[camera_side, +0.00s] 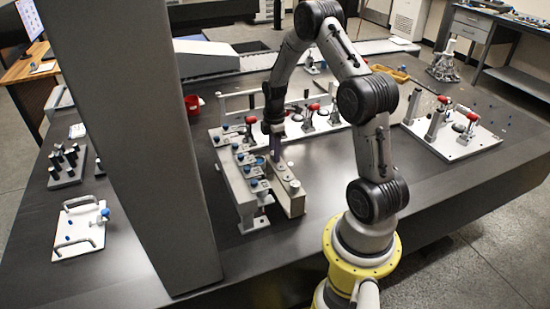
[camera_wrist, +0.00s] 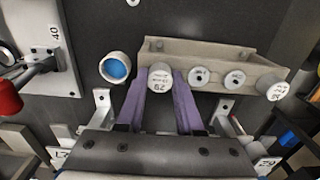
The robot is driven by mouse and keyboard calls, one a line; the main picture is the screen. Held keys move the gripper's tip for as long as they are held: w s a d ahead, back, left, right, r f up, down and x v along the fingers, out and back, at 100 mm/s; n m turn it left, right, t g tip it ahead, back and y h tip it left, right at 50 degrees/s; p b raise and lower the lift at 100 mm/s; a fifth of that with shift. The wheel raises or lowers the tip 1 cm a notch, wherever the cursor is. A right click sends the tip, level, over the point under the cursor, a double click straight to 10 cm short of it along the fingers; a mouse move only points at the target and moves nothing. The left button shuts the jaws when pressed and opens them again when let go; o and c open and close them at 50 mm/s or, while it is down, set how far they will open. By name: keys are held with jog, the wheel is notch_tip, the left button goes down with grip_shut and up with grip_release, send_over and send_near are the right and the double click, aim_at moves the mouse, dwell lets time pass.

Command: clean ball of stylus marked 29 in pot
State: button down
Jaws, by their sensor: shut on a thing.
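In the wrist view, the stylus marked 29 (camera_wrist: 159,86) is a pale, round-ended cylinder between the two purple fingers of my gripper (camera_wrist: 161,76). The fingers are shut on its sides. It is at the left end of a beige rack (camera_wrist: 215,50); I cannot tell whether it is seated or lifted. Its ball is hidden. A round white-rimmed pot (camera_wrist: 115,68) with a blue inside is just left of the fingers. In the side view, my gripper (camera_side: 275,151) points down at the far end of the beige rack (camera_side: 290,205).
In the side view, a holder with several blue-topped pieces (camera_side: 240,165) runs beside the rack. A grey column (camera_side: 135,140) stands left.

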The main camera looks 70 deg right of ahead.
jog(key=shift+r, duration=3.25)
jog(key=shift+r, duration=0.1)
jog(key=w+d, duration=0.3)
jog(key=w, duration=0.1)
send_over(258, 163)
jog(key=shift+d+f, duration=0.15)
jog(key=shift+f, duration=4.75)
jog(key=shift+f, duration=0.3)
